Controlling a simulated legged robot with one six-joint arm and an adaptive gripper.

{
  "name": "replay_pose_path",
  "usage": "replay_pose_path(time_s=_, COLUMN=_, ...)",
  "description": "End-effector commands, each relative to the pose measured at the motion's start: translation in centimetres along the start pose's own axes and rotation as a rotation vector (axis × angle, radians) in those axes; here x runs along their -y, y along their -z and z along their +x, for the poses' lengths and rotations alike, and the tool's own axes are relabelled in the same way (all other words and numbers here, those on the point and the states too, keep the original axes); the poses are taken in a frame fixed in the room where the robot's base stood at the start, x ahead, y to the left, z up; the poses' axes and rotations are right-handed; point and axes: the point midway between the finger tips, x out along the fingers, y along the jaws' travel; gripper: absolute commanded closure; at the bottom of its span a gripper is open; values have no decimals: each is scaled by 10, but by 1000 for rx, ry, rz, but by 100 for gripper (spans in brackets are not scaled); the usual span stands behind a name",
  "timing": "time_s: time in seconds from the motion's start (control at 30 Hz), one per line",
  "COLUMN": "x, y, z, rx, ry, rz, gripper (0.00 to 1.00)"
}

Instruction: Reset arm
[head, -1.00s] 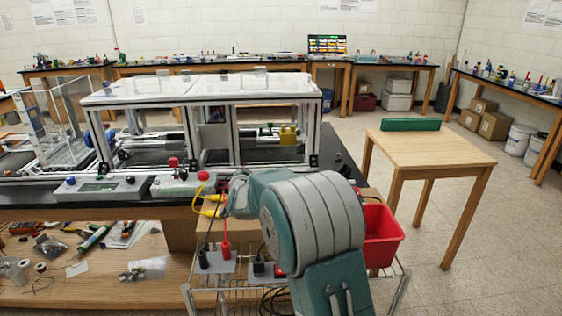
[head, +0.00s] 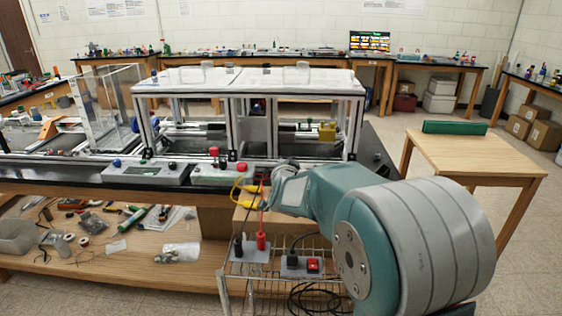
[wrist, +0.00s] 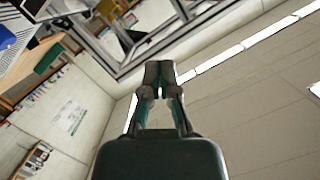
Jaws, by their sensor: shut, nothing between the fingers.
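My gripper (wrist: 158,75) shows in the wrist view with its two dark fingers together and nothing between them. The wrist camera looks past it at a tilted scene of ceiling tiles, wall and the metal frame. In the head view my teal and grey arm fills the lower right and reaches left toward the bench; my gripper cannot be made out there. The extrusion frame (head: 232,119) with clear panels stands on the black-topped bench, just beyond my arm.
A wire cart (head: 262,290) with a red plug (head: 261,240) and cables is beside my arm. Control boxes (head: 145,172) line the bench front. A wooden table (head: 470,155) with a green block (head: 455,127) stands at right. Open floor lies around it.

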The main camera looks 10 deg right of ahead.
Motion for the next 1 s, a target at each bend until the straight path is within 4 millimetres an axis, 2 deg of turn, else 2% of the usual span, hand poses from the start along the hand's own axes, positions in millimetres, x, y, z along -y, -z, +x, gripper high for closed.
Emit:
replay_pose_path(time_s=0.1, x=4, y=-2, z=-15, rx=0, ry=1, rz=-3, gripper=100)
replay_pose_path(time_s=0.27, x=5, y=-1, z=-25, rx=9, ry=3, rz=-7, gripper=100)
replay_pose_path(time_s=0.37, x=10, y=0, z=-43, rx=60, ry=16, rz=-33, gripper=100)
replay_pose_path(time_s=0.5, x=16, y=-1, z=-91, rx=202, ry=40, rz=-115, gripper=100)
replay_pose_path(time_s=0.67, x=10, y=-10, z=-154, rx=378, ry=49, rz=-233, gripper=100)
replay_pose_path(time_s=0.87, x=-15, y=-27, z=-238, rx=584, ry=31, rz=-390, gripper=100)
replay_pose_path(time_s=1.0, x=-42, y=-40, z=-298, rx=722, ry=-5, rz=-501, gripper=100)
